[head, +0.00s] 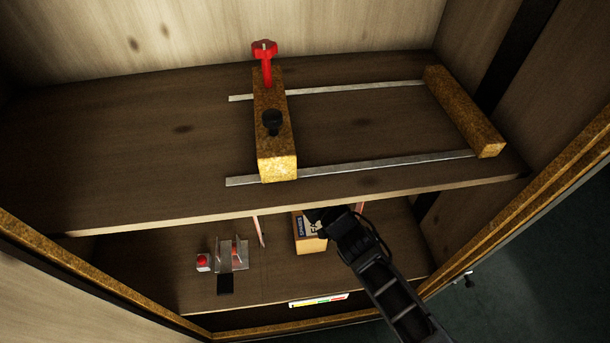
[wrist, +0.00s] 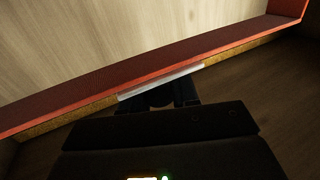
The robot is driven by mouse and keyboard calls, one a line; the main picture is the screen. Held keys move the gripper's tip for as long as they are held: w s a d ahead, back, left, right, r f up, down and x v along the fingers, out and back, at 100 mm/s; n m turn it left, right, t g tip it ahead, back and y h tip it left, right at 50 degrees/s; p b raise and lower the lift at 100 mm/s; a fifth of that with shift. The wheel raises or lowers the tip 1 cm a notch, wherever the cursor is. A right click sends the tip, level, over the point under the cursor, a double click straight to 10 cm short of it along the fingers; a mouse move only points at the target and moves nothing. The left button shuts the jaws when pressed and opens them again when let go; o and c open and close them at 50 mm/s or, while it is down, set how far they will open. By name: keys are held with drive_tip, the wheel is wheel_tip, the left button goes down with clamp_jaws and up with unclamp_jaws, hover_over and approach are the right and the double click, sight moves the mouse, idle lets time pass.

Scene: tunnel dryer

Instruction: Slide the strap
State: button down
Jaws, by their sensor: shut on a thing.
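My arm reaches over the lower shelf in the head view, with my gripper (head: 322,214) beside the cardboard box, just below the upper shelf's front edge. In the wrist view, my gripper's dark fingers (wrist: 158,97) meet a pale grey strip (wrist: 162,83). The strip lies along the tan edge of a long dark-red band (wrist: 95,95). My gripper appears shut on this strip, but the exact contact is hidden. I cannot tell for certain which part is the strap. In the head view, the gripped part is hidden by the gripper.
The upper shelf holds two metal rails (head: 355,166), a sliding block (head: 272,105) with a red knob (head: 264,49) and black knob (head: 272,121), and an end block (head: 465,112). Below are the box (head: 310,243), a small metal holder (head: 233,258) and a coloured label (head: 319,300).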

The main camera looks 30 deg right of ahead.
drive_tip(key=shift+r+p, duration=1.1)
drive_tip(key=shift+r, duration=0.65)
drive_tip(key=c, duration=0.9)
unclamp_jaws()
drive_tip(key=s, duration=0.7)
drive_tip(key=shift+s+d, duration=0.3)
drive_tip(key=shift+s, duration=0.1)
